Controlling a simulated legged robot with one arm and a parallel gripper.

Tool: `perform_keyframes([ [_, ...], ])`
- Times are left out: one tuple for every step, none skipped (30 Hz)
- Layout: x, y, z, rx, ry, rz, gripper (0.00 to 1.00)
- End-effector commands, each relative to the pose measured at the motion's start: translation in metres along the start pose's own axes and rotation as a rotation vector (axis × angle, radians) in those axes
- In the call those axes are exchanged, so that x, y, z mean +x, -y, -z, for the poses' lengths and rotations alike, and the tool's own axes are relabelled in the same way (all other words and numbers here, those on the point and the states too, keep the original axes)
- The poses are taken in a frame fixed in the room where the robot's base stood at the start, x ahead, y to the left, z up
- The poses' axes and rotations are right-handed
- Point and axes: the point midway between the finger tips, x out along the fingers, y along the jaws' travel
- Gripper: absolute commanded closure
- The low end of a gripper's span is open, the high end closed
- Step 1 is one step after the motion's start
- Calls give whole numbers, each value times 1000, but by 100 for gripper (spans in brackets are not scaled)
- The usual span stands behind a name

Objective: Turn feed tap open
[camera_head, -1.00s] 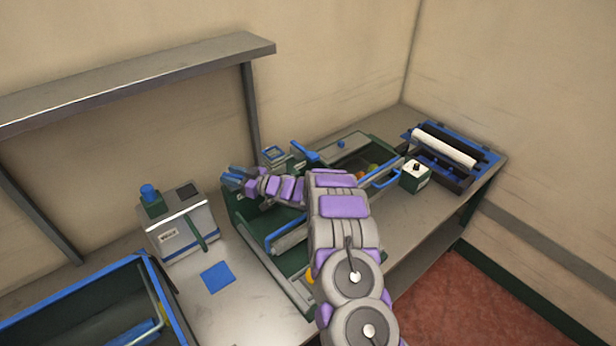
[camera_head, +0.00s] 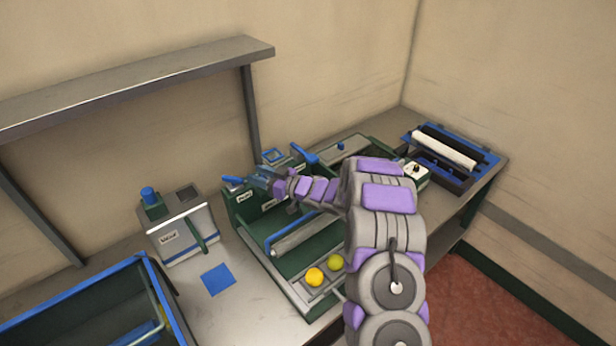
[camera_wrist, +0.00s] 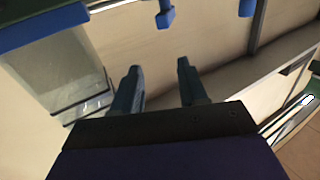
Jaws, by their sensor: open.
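The green sorting machine (camera_head: 240,222) stands on the bench with labels on its back panel. A small blue handle (camera_head: 232,180) sticks up at its left back corner. A larger blue lever (camera_head: 304,154) stands further right at the back. I cannot read the labels well enough to tell which one is the feed tap. My gripper (camera_head: 262,180) is between the two, just right of the small handle and apart from it. In the wrist view my gripper (camera_wrist: 158,82) is open, with nothing between its fingers. Two blue pieces (camera_wrist: 165,17) hang beyond the fingertips there.
Two fruits, one orange (camera_head: 314,277) and one yellow-green (camera_head: 335,262), lie in the machine's front tray. A grey box with a blue knob (camera_head: 182,228) stands left. A blue-rimmed crate (camera_head: 78,290) is at front left. A roller tray (camera_head: 447,150) is far right. A shelf (camera_head: 140,80) hangs above.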

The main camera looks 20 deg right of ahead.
Motion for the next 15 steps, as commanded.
perform_keyframes([
  [4, -1, 6, 2, 3, -16, 57],
  [5, -3, 11, 5, 4, -29, 57],
  [6, -6, 18, 8, 5, -44, 57],
  [7, -8, 23, 10, 5, -56, 57],
  [7, -10, 26, 11, 9, -69, 57],
  [7, -14, 31, 14, 17, -89, 57],
  [6, -16, 34, 16, 23, -103, 57],
  [6, -18, 38, 18, 26, -115, 57],
  [6, -21, 43, 19, 31, -133, 57],
  [5, -23, 47, 17, 39, -148, 57],
  [3, -26, 50, 16, 49, -164, 57],
  [1, -28, 52, 15, 62, -185, 57],
  [0, -30, 54, 16, 71, -199, 57],
  [-1, -32, 57, 16, 79, -214, 57],
  [-3, -34, 60, 14, 95, -234, 57],
])
